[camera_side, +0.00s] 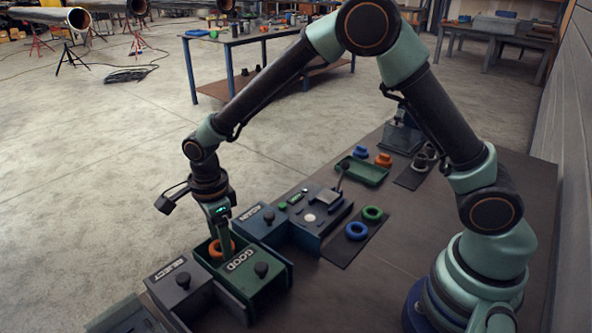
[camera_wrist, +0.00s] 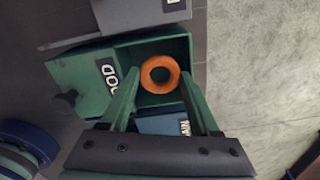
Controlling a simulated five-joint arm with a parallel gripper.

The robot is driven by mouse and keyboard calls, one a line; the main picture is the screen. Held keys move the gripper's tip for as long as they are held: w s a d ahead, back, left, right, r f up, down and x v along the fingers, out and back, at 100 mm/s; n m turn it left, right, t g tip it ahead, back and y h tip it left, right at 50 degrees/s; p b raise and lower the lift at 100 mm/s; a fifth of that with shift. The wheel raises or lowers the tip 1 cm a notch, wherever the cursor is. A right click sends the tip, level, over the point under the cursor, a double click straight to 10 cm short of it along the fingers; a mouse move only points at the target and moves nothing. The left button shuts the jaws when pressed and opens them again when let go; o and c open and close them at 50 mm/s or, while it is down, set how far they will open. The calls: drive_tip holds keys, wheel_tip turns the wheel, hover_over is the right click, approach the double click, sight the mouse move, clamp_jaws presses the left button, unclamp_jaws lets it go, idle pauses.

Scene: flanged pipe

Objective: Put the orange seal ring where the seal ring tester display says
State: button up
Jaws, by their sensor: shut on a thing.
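The orange seal ring (camera_side: 214,251) is between the fingertips of my gripper (camera_side: 222,240), at the open compartment of the green GOOD box (camera_side: 262,290). In the wrist view the ring (camera_wrist: 160,65) shows between the two green fingers (camera_wrist: 160,78), over the green compartment (camera_wrist: 183,47). My gripper is shut on it. I cannot tell whether the ring touches the compartment floor. The seal ring tester (camera_side: 325,207) stands behind the boxes, with small green lit spots; its display text is too small to read.
The grey REJECT box (camera_side: 178,287) stands left of the GOOD box and the blue AGAIN box (camera_side: 258,229) right of it. Each lid carries a dark knob. Green (camera_side: 372,213) and blue (camera_side: 356,231) rings lie on a dark mat. A green tray (camera_side: 362,172) is farther back.

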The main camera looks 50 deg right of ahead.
drive_tip(key=shift+f, duration=0.65)
idle(0.3)
drive_tip(key=o, duration=1.5)
drive_tip(key=shift+w, duration=0.1)
drive_tip(key=shift+c, duration=0.6)
drive_tip(key=shift+w+r, duration=0.1)
drive_tip(key=shift+r, duration=0.05)
drive_tip(key=shift+o, duration=0.3)
drive_tip(key=shift+r, duration=0.95)
drive_tip(key=shift+o, duration=0.2)
drive_tip(key=shift+r, duration=2.45)
